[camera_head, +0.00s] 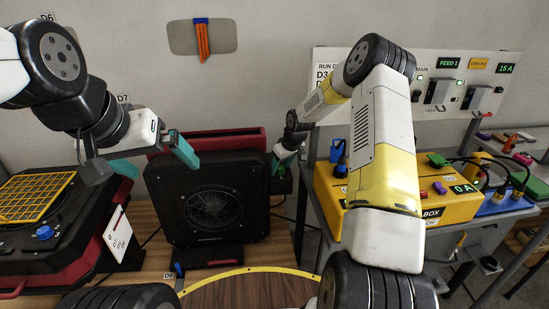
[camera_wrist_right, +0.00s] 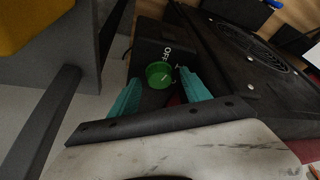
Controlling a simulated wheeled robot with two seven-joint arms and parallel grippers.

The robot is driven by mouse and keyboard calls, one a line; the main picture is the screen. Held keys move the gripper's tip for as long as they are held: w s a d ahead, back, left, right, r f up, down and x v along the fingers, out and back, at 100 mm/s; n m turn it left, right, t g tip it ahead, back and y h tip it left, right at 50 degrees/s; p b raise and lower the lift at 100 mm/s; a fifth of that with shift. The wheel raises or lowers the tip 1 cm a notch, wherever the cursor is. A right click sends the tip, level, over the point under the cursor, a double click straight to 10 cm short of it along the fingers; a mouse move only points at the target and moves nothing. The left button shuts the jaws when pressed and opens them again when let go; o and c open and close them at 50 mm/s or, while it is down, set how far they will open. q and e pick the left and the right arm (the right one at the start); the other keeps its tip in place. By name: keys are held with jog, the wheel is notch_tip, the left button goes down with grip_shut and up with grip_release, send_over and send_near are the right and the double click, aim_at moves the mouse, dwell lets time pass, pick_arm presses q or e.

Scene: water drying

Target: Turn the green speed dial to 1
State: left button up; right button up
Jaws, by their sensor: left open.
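The green speed dial (camera_wrist_right: 160,75) is on the side of a black fan unit (camera_head: 207,200). It has a white pointer line, and "OFF" is printed beside it; no other setting can be read. In the right wrist view my right gripper (camera_wrist_right: 158,92) is open, with its teal fingers on either side of the dial and a gap at each side. In the head view this gripper (camera_head: 285,158) is at the fan's right edge, where the dial is mostly hidden. My left gripper (camera_head: 165,168) is open and empty in front of the fan's upper left.
A black and red machine with a yellow grille (camera_head: 34,196) and blue knob (camera_head: 44,232) stands at left. A yellow control box (camera_head: 330,185) is on the right bench. A yellow-edged round table (camera_head: 245,290) is in front. A dark post (camera_wrist_right: 55,125) is near my right gripper.

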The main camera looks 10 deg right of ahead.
jog(key=v, duration=0.7)
jog(key=shift+s+r, duration=0.15)
jog(key=shift+r, duration=0.2)
jog(key=shift+d, duration=0.1)
jog(key=shift+c, duration=0.2)
